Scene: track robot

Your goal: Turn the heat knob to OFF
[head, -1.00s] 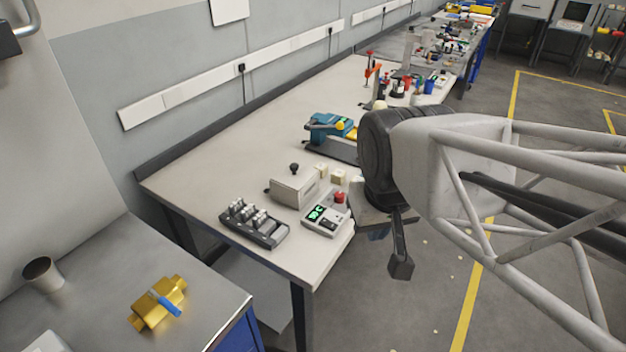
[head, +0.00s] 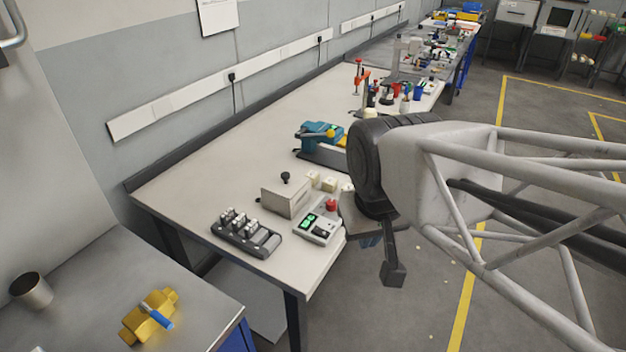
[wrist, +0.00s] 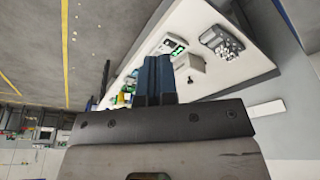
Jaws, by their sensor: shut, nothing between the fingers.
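No label reading heat or OFF is legible, so I cannot tell which control is the heat knob. A grey box (head: 287,198) with a black ball-topped knob (head: 285,177) stands near the bench's front end. Beside it is a control unit (head: 317,224) with a green display and a red button (head: 331,204). The box (wrist: 191,68) and the unit (wrist: 172,46) also show in the wrist view, beyond the fingers. My gripper (wrist: 154,80) has blue fingers, shut together and empty. In the head view my gripper (head: 370,241) is mostly hidden behind my arm, right of the unit, past the bench edge.
A dark tray with metal parts (head: 246,235) sits left of the unit. Small pale blocks (head: 328,184) and a blue tool (head: 320,135) stand behind the box. A nearer metal bench (head: 200,300) holds a yellow part (head: 149,317) and a cup (head: 30,291). Open floor lies right.

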